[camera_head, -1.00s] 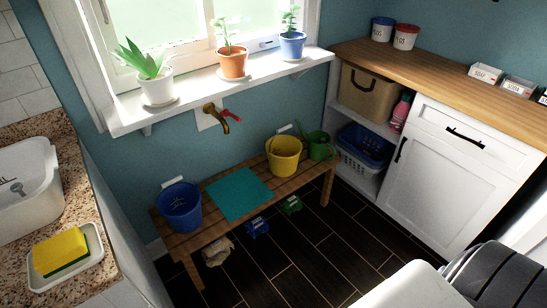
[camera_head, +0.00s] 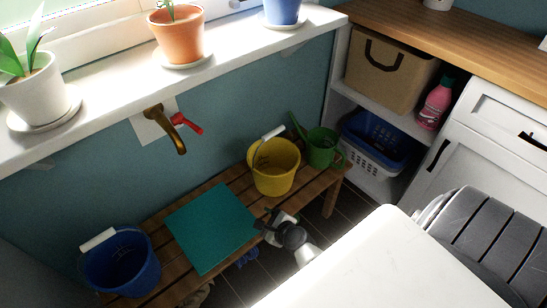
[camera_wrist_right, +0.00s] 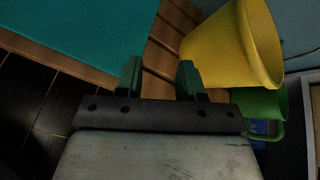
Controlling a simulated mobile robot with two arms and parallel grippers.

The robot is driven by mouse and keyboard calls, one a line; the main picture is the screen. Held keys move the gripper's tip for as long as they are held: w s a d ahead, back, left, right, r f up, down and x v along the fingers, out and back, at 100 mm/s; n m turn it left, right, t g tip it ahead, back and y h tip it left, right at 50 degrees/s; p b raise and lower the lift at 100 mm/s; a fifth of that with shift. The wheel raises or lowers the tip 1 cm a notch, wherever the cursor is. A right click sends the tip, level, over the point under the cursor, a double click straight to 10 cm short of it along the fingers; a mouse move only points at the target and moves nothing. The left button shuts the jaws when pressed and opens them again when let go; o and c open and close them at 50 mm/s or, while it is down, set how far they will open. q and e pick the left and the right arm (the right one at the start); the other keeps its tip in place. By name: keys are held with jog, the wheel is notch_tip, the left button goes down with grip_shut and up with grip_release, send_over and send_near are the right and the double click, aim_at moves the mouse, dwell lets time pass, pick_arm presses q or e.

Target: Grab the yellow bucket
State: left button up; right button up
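The yellow bucket (camera_head: 274,172) stands upright on the wooden bench, between the teal mat and a green watering can. Its wire handle has a white grip (camera_head: 270,133) behind the rim, towards the wall. My right gripper (camera_head: 266,225) is low at the bench's front edge, in front of the bucket and beside the mat's right corner, apart from the bucket. In the right wrist view its two dark green fingers (camera_wrist_right: 158,78) are spread with nothing between them. The yellow bucket (camera_wrist_right: 222,45) shows there at upper right, beyond the fingers. My left gripper is out of view.
The bench (camera_head: 190,283) also holds a blue bucket (camera_head: 120,262), the teal mat (camera_head: 212,228) and the green watering can (camera_head: 323,147). A brass tap (camera_head: 165,125) sticks out of the wall above. Shelves with a blue basket (camera_head: 370,142) stand at right.

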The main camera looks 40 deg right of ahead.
jog(key=w+d+r+m+t+h+b, duration=0.4)
jog(key=d+r+m, duration=0.3)
jog(key=r+m, duration=0.5)
jog(key=shift+m+t+y, duration=0.5)
jog(key=shift+m, duration=0.1)
jog(key=w, duration=0.4)
jog(key=w+f, duration=0.1)
jog(key=w, duration=0.1)
jog(key=shift+w+d+b, duration=0.15)
jog(key=shift+d+b, duration=0.25)
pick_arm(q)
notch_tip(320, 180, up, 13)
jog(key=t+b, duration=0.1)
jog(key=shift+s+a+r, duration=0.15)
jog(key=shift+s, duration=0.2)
pick_arm(e)
jog(key=w, duration=0.4)
jog(key=shift+w+d+f, duration=0.25)
jog(key=shift+w+f, duration=0.05)
jog(key=shift+f, duration=0.1)
grip_shut()
